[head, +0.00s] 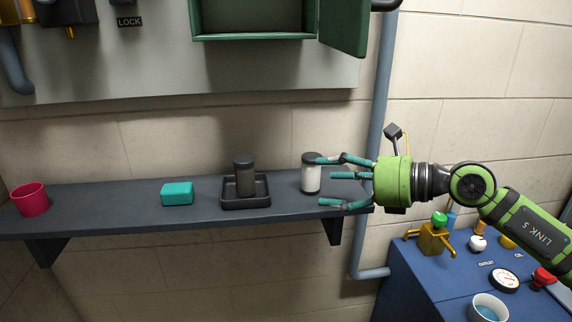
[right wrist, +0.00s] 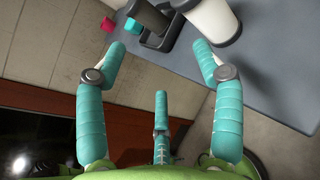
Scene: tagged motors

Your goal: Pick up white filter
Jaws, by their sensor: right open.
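The white filter (head: 311,177) is a white cylinder with a dark cap, upright near the right end of the wall shelf in the head view. It also shows at the top of the right wrist view (right wrist: 209,20), cut by the frame edge. My right gripper (head: 330,178) is open at the filter's right side, its teal fingers pointing left. One fingertip overlaps the filter's upper part in the head view; I cannot tell whether it touches. In the right wrist view the fingers are spread (right wrist: 160,60) with nothing between them. My left gripper is not in view.
On the dark shelf (head: 110,208) stand a black tray (head: 246,203) holding a dark cylinder (head: 244,175), a teal block (head: 177,193) and a red cup (head: 30,199). A pipe (head: 377,110) runs behind the right end. A blue bench (head: 420,285) with valves is lower right.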

